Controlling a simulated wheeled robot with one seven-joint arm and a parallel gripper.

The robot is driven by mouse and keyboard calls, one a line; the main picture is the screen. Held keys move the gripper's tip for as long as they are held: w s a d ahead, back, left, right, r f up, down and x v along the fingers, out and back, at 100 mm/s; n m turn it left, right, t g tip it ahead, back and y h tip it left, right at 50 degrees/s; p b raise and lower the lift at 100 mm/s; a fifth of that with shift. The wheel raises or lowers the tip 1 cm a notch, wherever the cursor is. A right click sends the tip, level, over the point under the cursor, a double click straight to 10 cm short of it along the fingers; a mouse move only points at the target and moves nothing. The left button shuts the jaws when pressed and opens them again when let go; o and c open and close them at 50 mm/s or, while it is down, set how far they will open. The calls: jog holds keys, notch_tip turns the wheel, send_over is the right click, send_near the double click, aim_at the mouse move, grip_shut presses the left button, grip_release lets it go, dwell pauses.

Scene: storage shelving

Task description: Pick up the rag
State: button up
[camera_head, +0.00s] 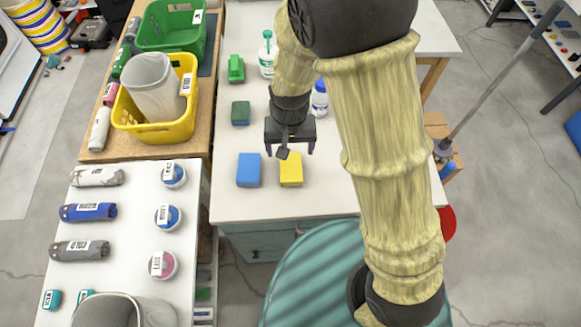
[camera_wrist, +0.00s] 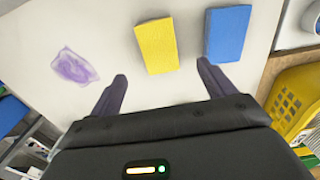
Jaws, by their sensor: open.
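I cannot tell for sure which is the rag. My gripper (camera_head: 290,152) is open and empty, above the table by the far end of the yellow piece. In the wrist view my gripper (camera_wrist: 162,72) has its fingertips spread, with the yellow piece (camera_wrist: 157,46) lying beyond and between them. The blue piece (camera_wrist: 228,33) is to its right, beyond the right fingertip.
A purple smear (camera_wrist: 75,67) marks the white tabletop (camera_head: 250,205). A green sponge (camera_head: 240,112), a green-capped bottle (camera_head: 268,54) and a blue-and-white bottle (camera_head: 319,99) stand farther back. A yellow basket (camera_head: 160,132) and a side table with labelled rolls (camera_head: 88,212) are left.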

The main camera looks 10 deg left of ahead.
aim_at(291, 166)
jog(key=shift+f, duration=1.75)
jog(key=shift+d+f+p, duration=0.1)
jog(key=shift+f+p, duration=0.3)
jog(key=shift+f, duration=2.2)
jog(key=c, duration=1.1)
